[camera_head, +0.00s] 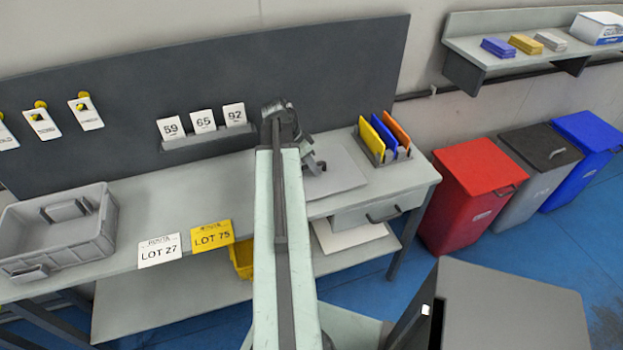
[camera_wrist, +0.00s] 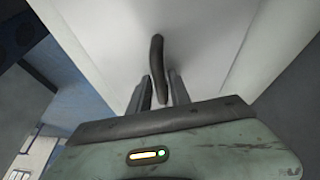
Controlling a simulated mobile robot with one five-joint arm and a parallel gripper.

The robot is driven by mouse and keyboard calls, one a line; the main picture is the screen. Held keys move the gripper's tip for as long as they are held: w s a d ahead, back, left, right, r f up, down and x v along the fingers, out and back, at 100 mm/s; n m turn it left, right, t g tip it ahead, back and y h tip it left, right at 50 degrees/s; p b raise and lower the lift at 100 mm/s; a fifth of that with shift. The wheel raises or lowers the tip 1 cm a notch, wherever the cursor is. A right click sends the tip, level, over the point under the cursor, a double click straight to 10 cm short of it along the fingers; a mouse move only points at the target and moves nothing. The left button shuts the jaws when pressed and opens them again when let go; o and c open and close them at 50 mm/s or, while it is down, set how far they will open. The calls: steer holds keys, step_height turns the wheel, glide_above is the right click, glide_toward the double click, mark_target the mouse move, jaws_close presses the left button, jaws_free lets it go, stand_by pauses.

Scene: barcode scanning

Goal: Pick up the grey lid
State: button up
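The grey bin's dark grey lid (camera_head: 535,142) is closed on the bin at the right in the head view, with a small handle on top. My gripper (camera_head: 318,168) is over the right part of the workbench, left of and well apart from that lid. In the wrist view my gripper (camera_wrist: 160,92) has its two fingers apart. A dark curved handle (camera_wrist: 157,65) on a pale panel (camera_wrist: 205,45) shows ahead of and partly between the fingers. It resembles the drawer handle (camera_head: 384,214); I cannot tell whether the fingers touch it.
A red bin (camera_head: 470,200) and a blue bin (camera_head: 590,140) flank the grey bin (camera_head: 535,185). The workbench (camera_head: 150,205) holds a grey crate (camera_head: 95,240) and a folder rack (camera_head: 402,155). A dark cabinet (camera_head: 520,300) stands at front right. Blue floor is clear between cabinet and bins.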

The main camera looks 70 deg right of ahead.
jaws_close()
stand_by(1.2)
